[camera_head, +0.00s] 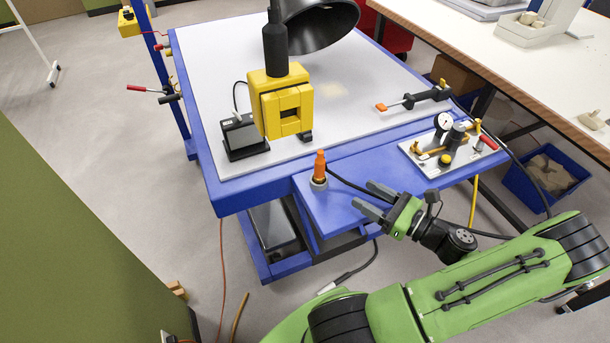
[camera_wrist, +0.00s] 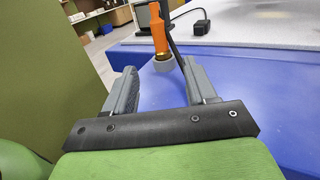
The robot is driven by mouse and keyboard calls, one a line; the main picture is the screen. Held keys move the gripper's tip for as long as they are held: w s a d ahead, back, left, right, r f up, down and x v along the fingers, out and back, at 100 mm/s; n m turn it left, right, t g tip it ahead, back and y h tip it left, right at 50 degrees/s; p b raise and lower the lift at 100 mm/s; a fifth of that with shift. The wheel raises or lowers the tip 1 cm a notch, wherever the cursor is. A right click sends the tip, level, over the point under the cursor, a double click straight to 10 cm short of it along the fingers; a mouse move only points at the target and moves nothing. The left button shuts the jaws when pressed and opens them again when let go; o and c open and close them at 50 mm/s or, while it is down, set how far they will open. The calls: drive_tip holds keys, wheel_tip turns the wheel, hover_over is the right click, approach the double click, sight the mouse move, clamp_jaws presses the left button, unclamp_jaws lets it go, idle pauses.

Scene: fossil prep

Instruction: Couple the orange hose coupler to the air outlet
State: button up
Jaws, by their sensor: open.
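The orange hose coupler (camera_head: 320,166) stands upright in a round grey holder (camera_head: 318,184) on the blue shelf at the bench's front. In the wrist view the coupler (camera_wrist: 159,27) is straight ahead, with a brass end low in the grey ring (camera_wrist: 164,64). My gripper (camera_head: 369,199) is open and empty, to the right of the coupler and apart from it, fingers pointing at it. A black hose runs from the coupler towards my gripper. A regulator panel (camera_head: 421,155) with a gauge and brass fittings is at the right; I cannot tell which fitting is the air outlet.
A black lamp hood (camera_head: 318,25) and yellow block (camera_head: 283,104) overhang the bench. A black box (camera_head: 243,138) and an orange-tipped tool (camera_head: 407,103) lie on the white top. The blue shelf (camera_head: 349,163) is mostly clear between coupler and panel.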

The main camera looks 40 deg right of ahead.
sight(320, 169)
drive_tip(key=w+a, duration=0.1)
drive_tip(key=w, duration=0.3)
drive_tip(key=w+a+b, duration=0.1)
drive_tip(key=w, duration=0.4)
drive_tip(key=w+a+b, duration=0.1)
drive_tip(key=w, duration=0.4)
drive_tip(key=shift+w+f, duration=0.15)
drive_tip(key=shift+c, duration=0.5)
clamp_jaws()
